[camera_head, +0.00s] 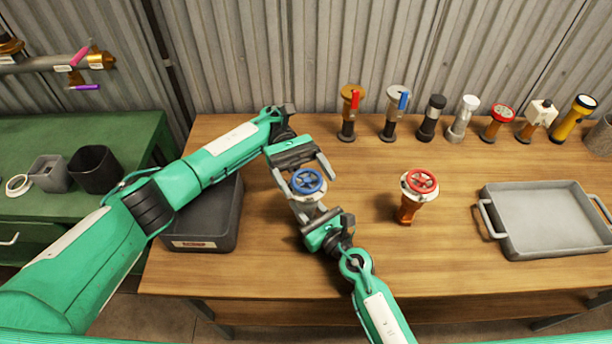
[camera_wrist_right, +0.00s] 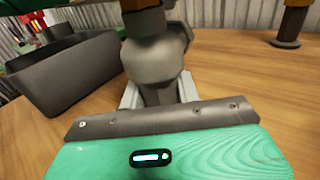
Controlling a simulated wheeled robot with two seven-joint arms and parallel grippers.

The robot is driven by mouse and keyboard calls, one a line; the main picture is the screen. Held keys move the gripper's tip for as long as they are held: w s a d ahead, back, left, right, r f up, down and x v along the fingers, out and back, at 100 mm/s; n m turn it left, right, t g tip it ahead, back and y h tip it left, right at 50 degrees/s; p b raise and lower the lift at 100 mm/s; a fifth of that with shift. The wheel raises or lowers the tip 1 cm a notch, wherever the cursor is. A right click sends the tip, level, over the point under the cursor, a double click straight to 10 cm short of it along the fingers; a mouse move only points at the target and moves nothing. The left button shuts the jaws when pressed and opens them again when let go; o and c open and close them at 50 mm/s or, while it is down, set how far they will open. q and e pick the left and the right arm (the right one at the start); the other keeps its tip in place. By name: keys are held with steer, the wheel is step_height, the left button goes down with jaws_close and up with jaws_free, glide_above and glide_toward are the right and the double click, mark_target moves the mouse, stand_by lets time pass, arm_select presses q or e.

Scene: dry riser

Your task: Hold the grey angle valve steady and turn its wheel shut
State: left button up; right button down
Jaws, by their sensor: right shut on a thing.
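The grey angle valve (camera_head: 303,206) stands on the wooden table left of centre, with a blue wheel (camera_head: 307,181) on top. My left gripper (camera_head: 306,175) is open, its two fingers spread on either side of the blue wheel; I cannot tell whether they touch it. My right gripper (camera_head: 314,216) is shut on the valve's body from the front, below the wheel. The right wrist view shows the grey body (camera_wrist_right: 156,55) between the right fingers; the blue wheel is out of that view.
An orange valve with a red wheel (camera_head: 421,182) stands to the right. A grey tray (camera_head: 550,218) lies at the far right, a dark bin (camera_head: 203,243) at the left under my left arm. Several valves and torches, including a yellow one (camera_head: 570,120), line the back.

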mark_target(306, 177)
arm_select(q)
step_height(306, 177, up, 10)
stand_by(0.6)
